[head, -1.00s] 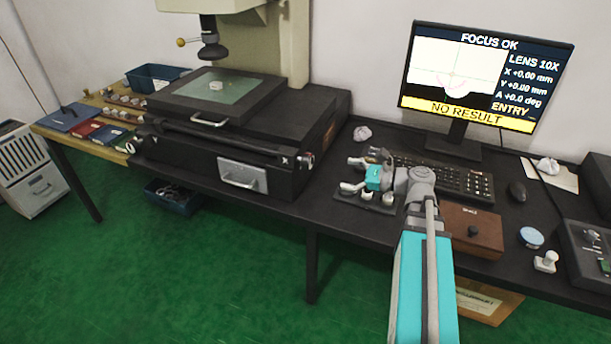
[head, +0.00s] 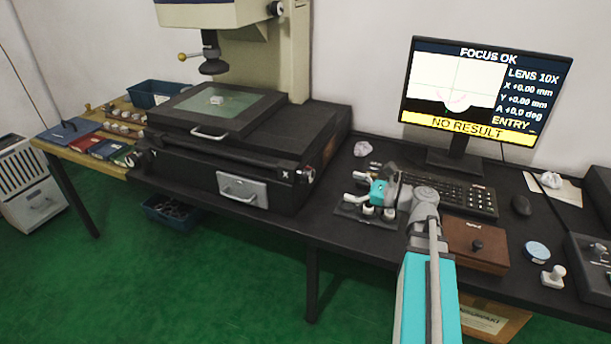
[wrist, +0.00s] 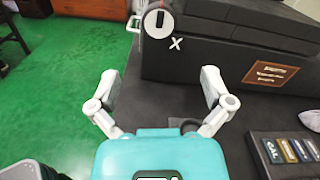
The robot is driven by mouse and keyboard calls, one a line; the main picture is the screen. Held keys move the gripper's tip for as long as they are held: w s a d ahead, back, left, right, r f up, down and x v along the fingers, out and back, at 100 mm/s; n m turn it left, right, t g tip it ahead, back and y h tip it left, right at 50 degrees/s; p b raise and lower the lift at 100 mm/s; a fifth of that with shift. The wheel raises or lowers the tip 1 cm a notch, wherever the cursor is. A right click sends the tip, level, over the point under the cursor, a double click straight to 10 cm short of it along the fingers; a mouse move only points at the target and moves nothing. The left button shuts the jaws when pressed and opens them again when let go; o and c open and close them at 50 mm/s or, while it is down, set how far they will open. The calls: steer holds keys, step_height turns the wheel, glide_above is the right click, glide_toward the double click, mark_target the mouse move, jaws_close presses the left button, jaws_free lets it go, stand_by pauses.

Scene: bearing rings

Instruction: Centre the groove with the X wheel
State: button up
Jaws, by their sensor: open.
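The X wheel (head: 306,175) is a small pale knob at the right front of the black measuring machine, beside a white X. In the wrist view the wheel (wrist: 158,23) is a round light disc with a dark bar, above the X mark. My gripper (head: 352,187) is open and empty, to the right of the wheel and apart from it. In the wrist view its two fingers (wrist: 160,87) are spread, with the wheel ahead between them. The monitor (head: 483,88) shows a white groove profile low under the crosshair, FOCUS OK, X +0.00 mm and NO RESULT.
A small light part (head: 216,100) sits on the stage glass (head: 232,107) under the lens. A dark rack (head: 352,210) with pale pieces lies below my gripper. A keyboard (head: 455,195), a mouse (head: 521,205) and a brown box (head: 474,243) are to the right.

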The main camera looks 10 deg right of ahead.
mark_target(308, 174)
steer(key=shift+x, duration=6.35)
steer(key=c, duration=1.1)
steer(key=shift+n, duration=0.4)
steer(key=shift+w+n, duration=0.1)
steer(key=shift+n, duration=2.3)
